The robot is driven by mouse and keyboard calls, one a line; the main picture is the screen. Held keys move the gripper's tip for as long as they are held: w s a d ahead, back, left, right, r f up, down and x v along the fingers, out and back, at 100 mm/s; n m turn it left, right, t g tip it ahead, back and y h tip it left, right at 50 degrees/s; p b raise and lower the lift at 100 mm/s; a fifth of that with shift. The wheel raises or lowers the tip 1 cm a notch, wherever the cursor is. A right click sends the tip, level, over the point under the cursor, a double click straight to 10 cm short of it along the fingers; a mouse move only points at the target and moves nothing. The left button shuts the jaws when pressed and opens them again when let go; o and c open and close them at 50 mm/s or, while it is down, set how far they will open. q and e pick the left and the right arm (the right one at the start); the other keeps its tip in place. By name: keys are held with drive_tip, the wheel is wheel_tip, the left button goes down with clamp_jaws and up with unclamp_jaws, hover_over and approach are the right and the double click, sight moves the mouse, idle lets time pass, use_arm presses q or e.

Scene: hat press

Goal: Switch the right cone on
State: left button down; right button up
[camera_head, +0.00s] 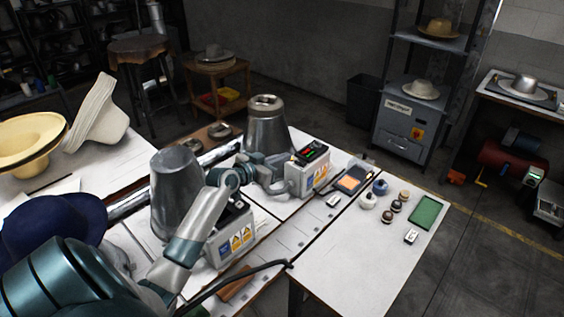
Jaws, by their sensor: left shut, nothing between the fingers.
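The right cone (267,130) is a grey metal cone with a flat, open-looking top, standing toward the back of the white table. Its control box (318,175) stands just right of it, with red and green lights on top and a warning label. The left cone (175,195) stands nearer, with a similar box (236,243) partly behind my left arm. My left gripper (284,162) is shut and empty beside the left side of the right cone's box. Its fingertips are small and dark; I cannot tell whether they touch the box. My right gripper is not in view.
Cream hats (98,115) and a dark blue hat (55,222) lie at the left. Small round items (387,216), an orange-topped pad (351,181) and a green pad (427,212) lie on the right tabletop. A black cable (262,266) crosses the front. The front right tabletop is clear.

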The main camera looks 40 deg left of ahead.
use_arm(q)
drive_tip(key=b, duration=0.4)
hover_over(301, 163)
drive_tip(key=s, duration=0.3)
wheel_tip(301, 163, down, 2)
drive_tip(key=shift+w+d+f+b, duration=0.15)
drive_tip(key=shift+f+b, duration=0.45)
drive_tip(key=shift+f, duration=0.45)
drive_tip(key=shift+w+d+f+b, duration=0.1)
drive_tip(key=shift+f+b, duration=0.45)
drive_tip(key=shift+f, duration=0.45)
drive_tip(key=shift+f+b, duration=0.2)
drive_tip(key=shift+b, duration=0.15)
